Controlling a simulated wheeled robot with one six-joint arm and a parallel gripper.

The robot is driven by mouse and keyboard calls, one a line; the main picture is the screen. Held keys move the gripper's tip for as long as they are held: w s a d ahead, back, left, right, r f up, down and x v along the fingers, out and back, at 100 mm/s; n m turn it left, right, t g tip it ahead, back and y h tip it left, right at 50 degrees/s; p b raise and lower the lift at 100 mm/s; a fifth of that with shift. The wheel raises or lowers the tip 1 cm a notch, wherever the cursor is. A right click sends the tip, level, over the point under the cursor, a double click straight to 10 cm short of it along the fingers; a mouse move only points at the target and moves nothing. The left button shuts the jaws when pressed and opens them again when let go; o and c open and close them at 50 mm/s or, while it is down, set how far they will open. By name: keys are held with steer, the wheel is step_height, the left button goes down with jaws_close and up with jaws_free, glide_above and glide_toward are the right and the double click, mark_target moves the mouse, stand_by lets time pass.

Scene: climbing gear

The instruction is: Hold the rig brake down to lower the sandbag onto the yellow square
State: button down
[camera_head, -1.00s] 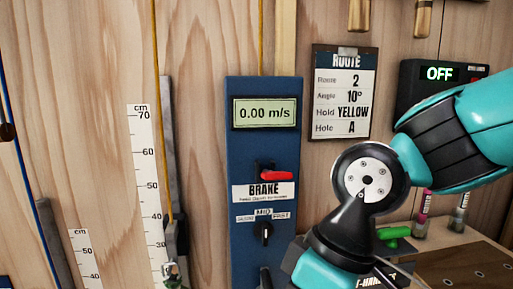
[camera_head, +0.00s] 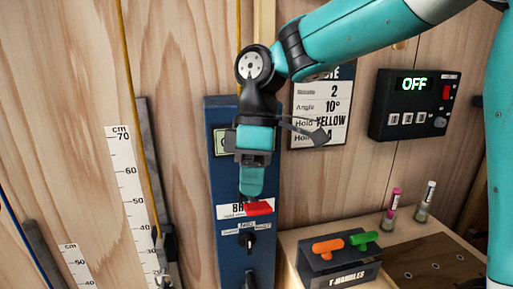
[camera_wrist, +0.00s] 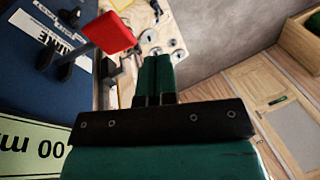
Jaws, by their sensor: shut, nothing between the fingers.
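The blue rig panel (camera_head: 213,160) stands against the wooden wall. Its red brake lever (camera_head: 259,208) juts out by the BRAKE label (camera_head: 231,211); I cannot tell whether it is pressed at all. My gripper (camera_head: 250,194) is shut and empty, pointing down just above the lever. In the wrist view the shut fingers (camera_wrist: 155,72) are beside the red lever end (camera_wrist: 108,33), seemingly apart from it. My gripper hides most of the speed display (camera_head: 220,143); part of it shows in the wrist view (camera_wrist: 30,150). I do not see the sandbag or the yellow square.
A yellow rope (camera_head: 144,150) runs beside a centimetre scale (camera_head: 130,185) to dark hardware (camera_head: 165,247). A speed knob (camera_head: 247,241) sits below the brake. To the right are a T-handle block (camera_head: 340,270), two marker-like tubes, a route card (camera_head: 305,112) and a box reading OFF (camera_head: 415,115).

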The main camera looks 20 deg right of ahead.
steer(key=w+d+r+n+g+h+p, duration=0.1)
steer(key=w+d+r+n+p, duration=0.2)
steer(key=w+r+p, duration=0.2)
step_height(320, 180, up, 3)
steer(key=w, duration=0.2)
steer(key=shift+w+d, duration=0.3)
steer(key=shift+w, duration=0.1)
steer(key=shift+f, duration=0.15)
glide_toward(258, 205)
steer(key=x, duration=0.7)
steer(key=shift+s+f+p, duration=0.1)
steer(key=shift+f+p, duration=0.15)
steer(key=shift+p, duration=0.15)
steer(key=shift+a+f, duration=0.1)
steer(key=shift+f, duration=0.05)
